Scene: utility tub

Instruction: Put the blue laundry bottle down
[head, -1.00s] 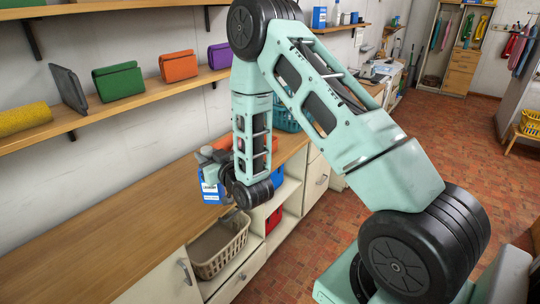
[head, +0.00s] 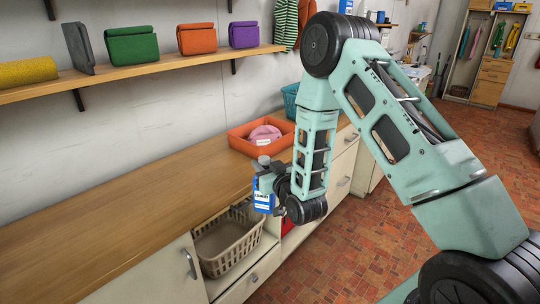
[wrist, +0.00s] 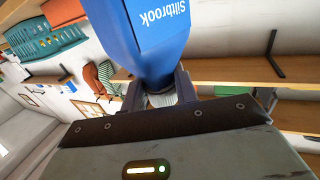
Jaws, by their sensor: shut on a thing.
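The blue laundry bottle (head: 263,197), with a white label, hangs below my gripper (head: 268,179) in the head view. In the wrist view the bottle (wrist: 157,40) shows its "Siltbrook" lettering upside down. There, my gripper's jaws (wrist: 161,92) are shut around the narrow end by the pale cap (wrist: 163,99). The bottle is near the front edge of the wooden counter (head: 130,225). I cannot tell whether its base is over the counter or touching anything. My arm's end hides part of the gripper.
An orange tub (head: 240,143) with a pink thing in it stands behind the gripper on the counter. A beige basket (head: 222,248) sits in an opening below the counter edge. The counter's left stretch is clear. A shelf (head: 150,68) with coloured bags runs along the wall.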

